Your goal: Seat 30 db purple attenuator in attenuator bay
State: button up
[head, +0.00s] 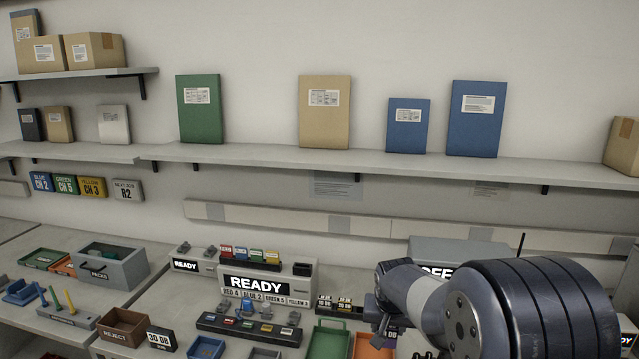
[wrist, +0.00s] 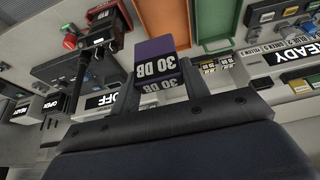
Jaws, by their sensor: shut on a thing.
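The purple 30 dB attenuator (wrist: 153,48) shows in the wrist view, with a purple top and a black face lettered 30 DB. My gripper (wrist: 160,82) is shut on it, one finger on each side. In the head view my arm covers the lower right, and the held attenuator cannot be made out clearly. A small dark rack (head: 338,304) with 30 DB labels stands left of my arm; a similar labelled block (wrist: 216,65) lies beyond the attenuator in the wrist view. I cannot tell whether this is the attenuator bay.
A green tray (head: 329,342) and an orange tray (head: 365,346) lie beside my arm. The READY radio (head: 262,282) stands behind a dark rack (head: 249,328). An antenna (wrist: 77,88) rises nearby.

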jog(key=shift+w+f, duration=0.2)
jog(key=shift+w, duration=0.1)
jog(key=shift+s+r, duration=0.1)
jog(key=s+f+n+b, duration=0.1)
jog(key=s+f+b, duration=0.3)
jog(key=f, duration=0.9)
jog(key=s+f+n+b, duration=0.1)
jog(key=s+f+b, duration=0.3)
jog(key=f, duration=0.8)
jog(key=shift+s+f+y+b, duration=0.3)
jog(key=shift+f+y+b, duration=0.1)
jog(key=shift+b, duration=0.6)
